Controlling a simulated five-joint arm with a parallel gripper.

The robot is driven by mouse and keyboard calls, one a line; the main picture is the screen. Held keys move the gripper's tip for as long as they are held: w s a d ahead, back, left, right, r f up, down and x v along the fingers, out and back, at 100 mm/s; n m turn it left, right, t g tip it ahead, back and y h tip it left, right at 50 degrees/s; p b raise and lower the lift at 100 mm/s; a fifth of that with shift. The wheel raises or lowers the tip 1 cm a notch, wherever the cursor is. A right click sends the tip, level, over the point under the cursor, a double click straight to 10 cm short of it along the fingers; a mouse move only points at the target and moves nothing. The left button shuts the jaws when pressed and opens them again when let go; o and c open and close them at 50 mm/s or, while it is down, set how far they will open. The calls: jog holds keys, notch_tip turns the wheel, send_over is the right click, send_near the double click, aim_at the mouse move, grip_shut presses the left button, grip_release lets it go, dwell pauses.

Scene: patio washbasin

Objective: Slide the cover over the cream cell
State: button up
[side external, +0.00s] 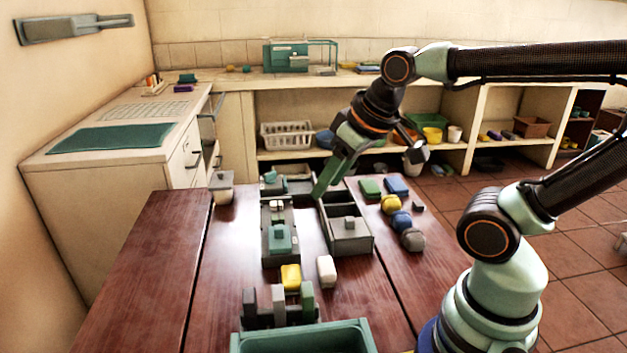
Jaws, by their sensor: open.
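A grey box (357,247) stands on the dark red table. A grey cover with a small block-shaped knob (350,223) lies over its near part, and its far part looks dark and open. I cannot make out a cream cell inside it. My gripper (367,174) is open, with its fingers spread wide and nothing between them. Its long green finger reaches down to the far left end of this box; I cannot tell whether it touches. The other finger is higher, to the right. A second grey box (267,258) to the left carries a teal block (280,238) and small pale pieces.
Yellow (291,277) and white (326,270) blocks lie nearer the camera, by a grey slotted rack (279,307) and teal tray (300,340). Several coloured blocks line the right side. A lidded pot (221,188) stands at the left. The table's left part is clear.

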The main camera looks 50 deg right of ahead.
jog(key=shift+o, duration=0.6)
jog(key=m+g, duration=0.6)
jog(key=m, duration=0.3)
send_near(350, 218)
notch_tip(350, 218, down, 9)
jog(key=shift+s+f, duration=0.1)
jog(key=shift+s, duration=0.05)
grip_shut()
dwell(0.6)
